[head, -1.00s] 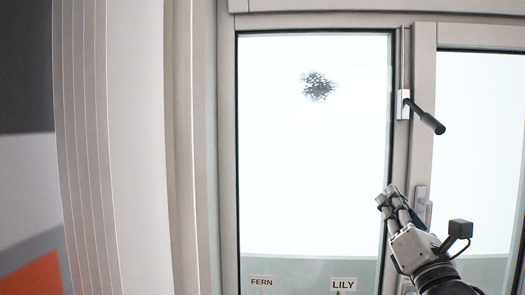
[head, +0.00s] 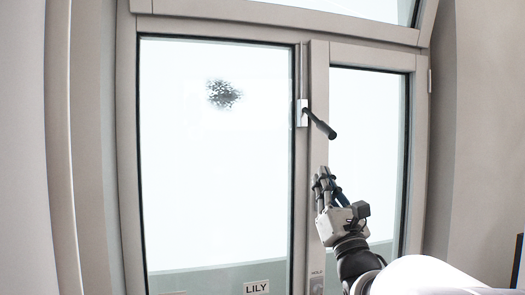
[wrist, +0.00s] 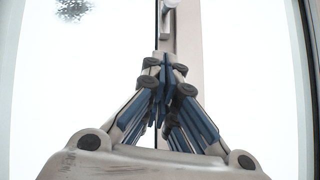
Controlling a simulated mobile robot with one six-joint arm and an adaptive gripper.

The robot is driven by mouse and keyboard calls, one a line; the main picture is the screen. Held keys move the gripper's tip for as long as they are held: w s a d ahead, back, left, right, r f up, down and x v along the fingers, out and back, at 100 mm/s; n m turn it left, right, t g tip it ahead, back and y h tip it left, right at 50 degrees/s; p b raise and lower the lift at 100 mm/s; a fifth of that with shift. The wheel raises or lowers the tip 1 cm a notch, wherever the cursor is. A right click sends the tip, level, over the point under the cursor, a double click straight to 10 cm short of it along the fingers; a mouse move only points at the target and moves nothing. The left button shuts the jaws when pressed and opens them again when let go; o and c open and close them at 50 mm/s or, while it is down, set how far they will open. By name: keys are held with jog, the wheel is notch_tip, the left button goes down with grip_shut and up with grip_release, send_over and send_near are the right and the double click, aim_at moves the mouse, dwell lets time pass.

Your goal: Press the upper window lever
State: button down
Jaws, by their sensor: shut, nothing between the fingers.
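The upper window lever (head: 320,124) is a dark rod on a pale mounting plate (head: 302,113), high on the frame between the two window panes. It slants down to the right. My gripper (head: 324,176) points upward, just below the lever's free end in the head view, with a gap in the picture between them. Its fingers are shut and empty. In the wrist view the closed fingertips (wrist: 165,64) meet in front of the window frame. A metal fitting (wrist: 168,28) shows above them there; I cannot tell which handle it belongs to.
The large left pane (head: 215,170) has a dark speckled patch (head: 222,94). A narrower pane (head: 370,120) is on the right. A LILY label (head: 256,287) stands low behind the left pane. Wall and frame edges bound both sides.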

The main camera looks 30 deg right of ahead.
aim_at(318, 122)
notch_tip(318, 122, up, 7)
jog(key=w+d, duration=0.1)
jog(key=w, duration=0.1)
jog(key=shift+d+f, duration=0.2)
jog(key=shift+d, duration=0.05)
jog(key=shift+s+r+p, duration=0.1)
jog(key=shift+r+p, duration=0.05)
jog(key=shift+p, duration=0.15)
